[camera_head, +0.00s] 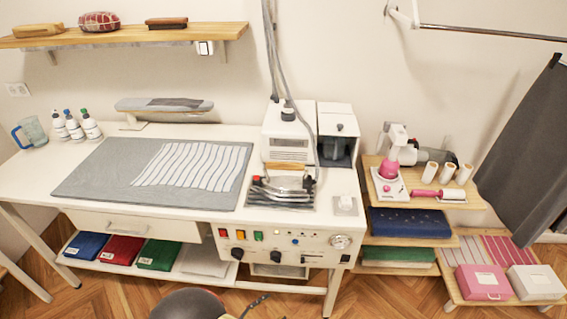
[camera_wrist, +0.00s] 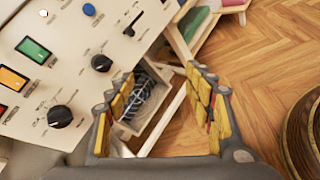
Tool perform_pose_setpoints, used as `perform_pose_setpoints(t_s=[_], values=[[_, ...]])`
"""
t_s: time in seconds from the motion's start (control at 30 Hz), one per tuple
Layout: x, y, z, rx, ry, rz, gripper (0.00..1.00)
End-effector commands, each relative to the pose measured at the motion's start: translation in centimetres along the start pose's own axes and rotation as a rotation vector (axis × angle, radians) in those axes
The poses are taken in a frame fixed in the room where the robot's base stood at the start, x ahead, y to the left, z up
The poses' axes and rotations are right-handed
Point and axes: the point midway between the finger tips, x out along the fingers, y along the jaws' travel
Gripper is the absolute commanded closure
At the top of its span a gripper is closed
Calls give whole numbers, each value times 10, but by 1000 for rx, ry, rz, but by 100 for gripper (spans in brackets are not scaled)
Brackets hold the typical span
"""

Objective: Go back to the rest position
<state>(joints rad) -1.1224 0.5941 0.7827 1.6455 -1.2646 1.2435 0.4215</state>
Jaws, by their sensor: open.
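My gripper (camera_wrist: 162,85) is open in the wrist view, with its yellow-padded fingers spread apart and nothing between them. It points down beside the front control panel (camera_wrist: 75,70) of the ironing table. Beyond the fingers show the wooden floor (camera_wrist: 185,130) and a small open box (camera_wrist: 140,105) with a dark coiled thing inside. In the head view, a dark rounded part of my arm shows at the bottom edge, in front of the table (camera_head: 230,219); the fingers there are mostly out of frame.
The iron (camera_head: 282,187) rests on its plate at the table's right. A grey mat (camera_head: 110,165) with striped cloth (camera_head: 190,166) lies to its left. A shelf unit (camera_head: 410,240) and pink box (camera_head: 483,282) stand at the right. Floor in front (camera_head: 390,300) is clear.

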Motion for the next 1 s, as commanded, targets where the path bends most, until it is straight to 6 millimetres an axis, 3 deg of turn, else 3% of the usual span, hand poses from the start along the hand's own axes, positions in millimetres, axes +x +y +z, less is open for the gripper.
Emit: perform_pose_setpoints(t_s=[0.03, 0.2, 0.5, 0.73, 1.0], values=[[-2, -1, 23, 31, -2, -88, 47], [-13, -18, 91, 162, 22, -401, 47], [-50, -27, 192, 531, 160, -840, 47], [-76, -18, 258, 886, 289, -1048, 47], [-95, -3, 340, 1353, 414, -1145, 47]])
